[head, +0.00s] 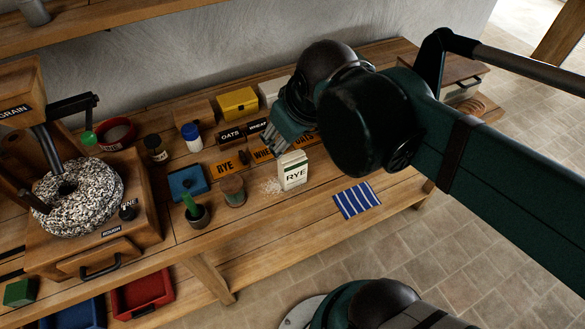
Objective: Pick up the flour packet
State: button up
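My gripper (275,139) is above the bench, behind and a little left of the packet, pointing down. It appears apart from the packet, with nothing visible held in it. The fingers are small and partly overlap in this view, so their opening is unclear. My gripper hides part of the sign blocks behind it.
A wooden-lidded jar (233,190), a potted green item (194,211) and spilled grains stand left of the packet. Orange and black sign blocks (228,163) lie behind. A blue striped cloth (358,199) lies right. A stone mill (80,199) fills the left end.

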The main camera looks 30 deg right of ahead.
aim_at(291, 158)
jog(key=w+d+n+g+h+p, duration=0.1)
jog(key=w+n+g+h+p, duration=0.2)
jog(key=n, duration=0.5)
jog(key=w+d+n+g+h+p, duration=0.1)
jog(key=n+g+p, duration=0.2)
jog(key=n+p, duration=0.3)
jog(key=shift+n, duration=0.6)
jog(key=f, duration=0.6)
jog(key=f+b, duration=0.1)
jog(key=f, duration=0.5)
jog(key=shift+s+f, duration=0.2)
jog(key=shift+f, duration=0.2)
jog(key=shift+x, duration=1.3)
jog(key=shift+f, duration=0.1)
jog(key=shift+b+x, duration=0.8)
jog(key=shift+x, duration=1.65)
jog(key=shift+d, duration=0.1)
